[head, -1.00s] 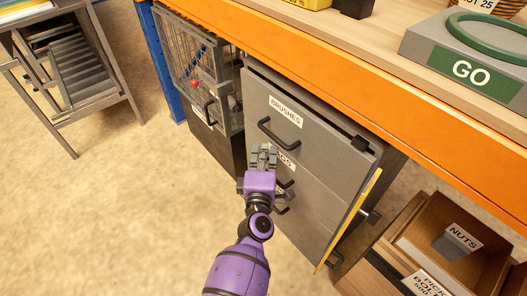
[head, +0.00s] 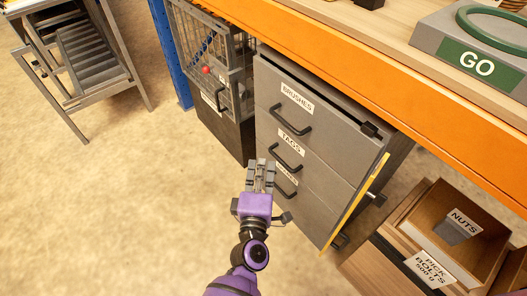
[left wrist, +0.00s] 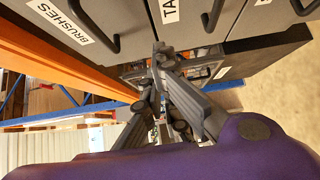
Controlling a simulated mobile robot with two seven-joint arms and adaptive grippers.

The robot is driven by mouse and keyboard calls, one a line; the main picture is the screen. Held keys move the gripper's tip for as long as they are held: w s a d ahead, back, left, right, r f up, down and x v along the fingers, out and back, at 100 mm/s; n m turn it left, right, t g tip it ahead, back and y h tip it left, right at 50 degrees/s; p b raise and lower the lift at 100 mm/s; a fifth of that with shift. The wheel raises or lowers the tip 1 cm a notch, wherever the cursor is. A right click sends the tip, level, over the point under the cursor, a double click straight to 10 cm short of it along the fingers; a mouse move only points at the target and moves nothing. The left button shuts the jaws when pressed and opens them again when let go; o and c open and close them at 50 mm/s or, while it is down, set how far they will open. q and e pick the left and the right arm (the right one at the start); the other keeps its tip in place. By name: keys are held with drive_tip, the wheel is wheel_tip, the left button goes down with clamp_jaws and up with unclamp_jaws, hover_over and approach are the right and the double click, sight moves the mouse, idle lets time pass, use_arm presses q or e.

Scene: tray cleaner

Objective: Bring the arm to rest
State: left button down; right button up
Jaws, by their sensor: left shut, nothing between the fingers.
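My left gripper (head: 260,170) is shut and empty, on a purple arm that comes in from the bottom of the head view. It hangs in front of the grey drawer cabinet (head: 325,165), by the left edge of the lower drawers, and partly covers the lowest label. In the left wrist view its fingers (left wrist: 160,60) come together below the drawer fronts, with nothing between them. The drawers are labelled BRUSHES (head: 296,98), TAGS (head: 291,143) and a lowest one whose label is hard to read. My right gripper is in neither view.
A wire cage unit (head: 208,65) stands left of the cabinet under the orange-edged bench (head: 400,85). A grey rack (head: 85,60) stands at upper left. Open floor (head: 110,210) lies at left.

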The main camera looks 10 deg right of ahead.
use_arm(q)
drive_tip(key=shift+s+a, duration=0.15)
drive_tip(key=shift+s, duration=0.5)
